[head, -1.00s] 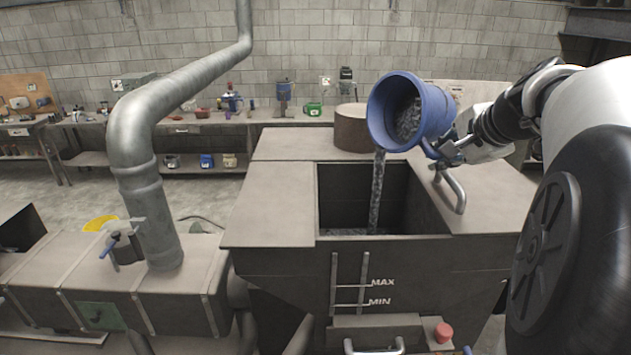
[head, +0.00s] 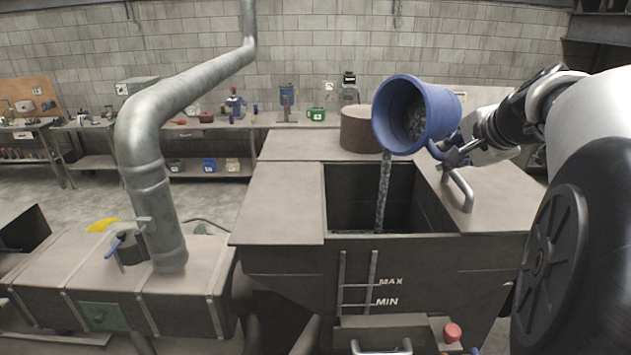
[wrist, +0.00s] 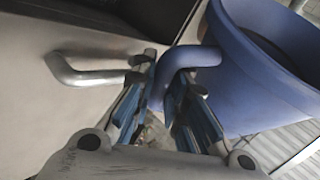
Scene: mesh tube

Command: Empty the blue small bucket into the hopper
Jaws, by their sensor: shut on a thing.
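The blue small bucket (head: 436,115) is tilted on its side above the hopper (head: 390,262), its mouth facing left and toward the camera. Grey granules (head: 416,118) lie inside it, and a thin grey stream (head: 383,190) falls from its lower lip into the square hopper opening. My gripper (head: 452,150) is at the bucket's right side. In the wrist view my gripper (wrist: 165,100) is shut on the bucket's curved blue handle (wrist: 178,62), with the bucket wall (wrist: 265,75) at right. The bucket's far inside is hidden.
A metal grab handle (head: 460,188) stands on the hopper top just below my gripper. A brown cylinder (head: 361,128) stands behind the opening. A large bent grey pipe (head: 150,170) rises at left. A red button (head: 452,332) is at the hopper's front.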

